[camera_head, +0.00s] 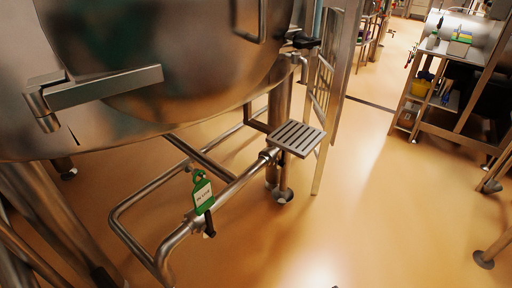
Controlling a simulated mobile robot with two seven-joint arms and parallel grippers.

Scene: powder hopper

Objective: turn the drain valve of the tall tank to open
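The large steel tank (180,60) fills the upper left, its top cut off by the frame. A steel pipe (238,184) runs below it, near the floor. A green and white tag (203,194) hangs on this pipe, its writing too small to read. A short black handle (209,224) points down just below the tag. Another black handle or knob (304,41) sits by the pipe at the tank's right side. I cannot tell for certain which one is the drain valve, or its setting. Neither of my grippers is in view.
A flat steel lever (105,87) juts from the tank front. A grated step (296,138) and a ladder-like frame (320,90) stand right of the tank. Bent rails (122,222) surround the low pipe. A steel cart (456,95) stands at upper right. The orange floor (370,200) between is clear.

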